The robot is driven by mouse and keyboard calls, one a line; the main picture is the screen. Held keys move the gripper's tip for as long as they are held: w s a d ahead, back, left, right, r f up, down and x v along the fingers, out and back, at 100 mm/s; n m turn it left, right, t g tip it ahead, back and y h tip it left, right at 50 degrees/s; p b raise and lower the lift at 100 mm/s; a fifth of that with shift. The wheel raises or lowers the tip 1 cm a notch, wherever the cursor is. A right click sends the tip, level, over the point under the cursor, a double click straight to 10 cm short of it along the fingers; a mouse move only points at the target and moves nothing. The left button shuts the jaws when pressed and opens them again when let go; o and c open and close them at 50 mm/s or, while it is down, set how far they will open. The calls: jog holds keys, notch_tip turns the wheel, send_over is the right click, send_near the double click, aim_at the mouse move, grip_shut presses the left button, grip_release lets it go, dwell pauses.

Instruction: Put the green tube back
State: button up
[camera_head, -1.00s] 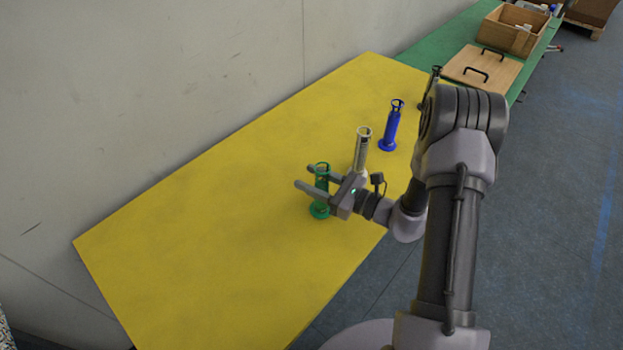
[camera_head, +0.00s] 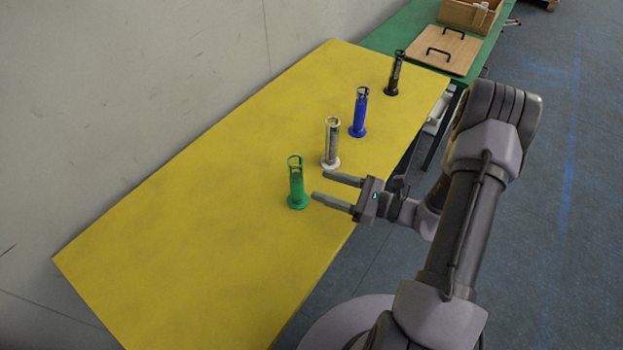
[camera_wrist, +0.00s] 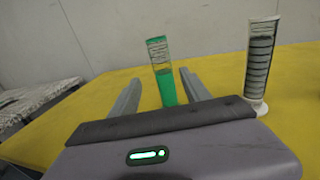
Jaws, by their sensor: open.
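The green tube (camera_head: 296,184) stands upright on its round base on the yellow table (camera_head: 190,200). It has a ring at the top. My gripper (camera_head: 319,186) is open and empty, just to the right of the green tube and apart from it in the head view. In the wrist view the green tube (camera_wrist: 161,72) appears beyond and between the two open fingers (camera_wrist: 160,92), its base hidden behind the gripper body.
A white tube (camera_head: 331,143) stands close behind the green one; it shows at right in the wrist view (camera_wrist: 260,62). A blue tube (camera_head: 359,112) and a black tube (camera_head: 396,74) stand farther back. A green table with a wooden lid (camera_head: 437,49) lies beyond. The table's left part is clear.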

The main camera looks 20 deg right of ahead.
jog(key=s+a+r+n+g+h, duration=0.3)
jog(key=s+a+r+n+g, duration=0.85)
jog(key=a+r+n, duration=0.2)
jog(key=s+d+r+n+t+h, duration=0.3)
jog(key=s+r+n+t+h, duration=0.2)
jog(key=r+n+h, duration=0.3)
jog(key=shift+s, duration=0.7)
